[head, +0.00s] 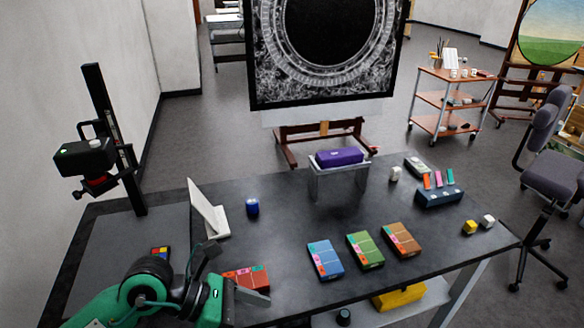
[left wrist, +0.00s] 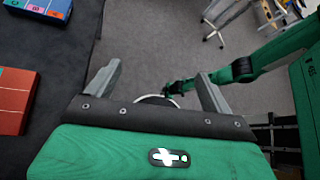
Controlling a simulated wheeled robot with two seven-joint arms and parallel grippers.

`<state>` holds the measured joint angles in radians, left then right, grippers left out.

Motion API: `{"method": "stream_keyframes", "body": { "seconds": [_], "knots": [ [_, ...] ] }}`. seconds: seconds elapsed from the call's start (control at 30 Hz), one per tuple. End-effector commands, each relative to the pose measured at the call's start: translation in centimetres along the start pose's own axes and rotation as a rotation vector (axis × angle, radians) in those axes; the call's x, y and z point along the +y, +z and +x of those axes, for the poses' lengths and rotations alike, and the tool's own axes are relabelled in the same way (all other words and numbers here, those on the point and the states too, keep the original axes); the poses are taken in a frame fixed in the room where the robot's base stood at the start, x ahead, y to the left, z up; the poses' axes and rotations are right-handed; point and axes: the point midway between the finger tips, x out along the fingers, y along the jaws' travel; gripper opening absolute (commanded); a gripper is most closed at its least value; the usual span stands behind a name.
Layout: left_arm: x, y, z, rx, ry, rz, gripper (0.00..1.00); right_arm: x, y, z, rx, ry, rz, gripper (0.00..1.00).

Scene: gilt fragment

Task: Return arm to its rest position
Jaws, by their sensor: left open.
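My left gripper (head: 248,308) is at the table's near left edge, at the end of the green arm coming in from the lower left. A green arm of mine crosses the right of that view; no right gripper can be made out.
The dark table (head: 290,215) carries blue (head: 324,259), green (head: 365,250) and brown (head: 402,239) boxes, a blue jar (head: 252,207), a white tilted panel (head: 208,209) and a purple case (head: 339,157) on a stand. A black post with a camera-like device (head: 85,157) stands at left. A chair (head: 550,150) is at right.

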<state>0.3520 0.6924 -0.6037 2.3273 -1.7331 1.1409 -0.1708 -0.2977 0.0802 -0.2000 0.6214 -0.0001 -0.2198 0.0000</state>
Motion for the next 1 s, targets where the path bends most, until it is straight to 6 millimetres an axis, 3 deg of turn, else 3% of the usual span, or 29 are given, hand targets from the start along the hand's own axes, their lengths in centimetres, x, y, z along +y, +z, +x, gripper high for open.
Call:
{"method": "stream_keyframes", "body": {
  "seconds": [0.13,0.27,0.4,0.53,0.67,0.77,0.87,1.0],
  "knots": [
    [-2.7,4.5,0.1,-0.302,-0.126,-0.140,0.85,-0.1,0.5,0.0,-0.006,-0.001,0.000,0.00],
    [-3.7,8.7,-1.9,-0.605,-0.228,-0.322,0.85,-0.1,0.4,0.0,-0.005,-0.001,0.000,0.00],
    [-2.6,11.6,-5.4,-0.921,-0.302,-0.554,0.85,-0.1,0.4,0.0,-0.005,-0.001,0.000,0.00],
    [0.0,12.2,-9.0,-1.198,-0.340,-0.804,0.85,-0.1,0.4,0.0,-0.005,-0.001,0.000,0.00],
    [3.7,10.4,-12.1,-1.455,-0.340,-1.082,0.85,-0.1,0.4,0.0,-0.005,-0.001,0.000,0.00],
    [6.5,7.5,-13.8,-1.634,-0.315,-1.314,0.85,-0.1,0.3,0.0,-0.005,-0.001,0.000,0.00],
    [9.0,3.3,-14.6,-1.793,-0.263,-1.559,0.85,-0.1,0.3,0.0,-0.004,-0.001,0.000,0.00],
    [11.1,-4.0,-14.2,-1.973,-0.140,-1.927,0.85,-0.1,0.3,0.0,-0.004,-0.001,0.000,0.00]
  ]
}}
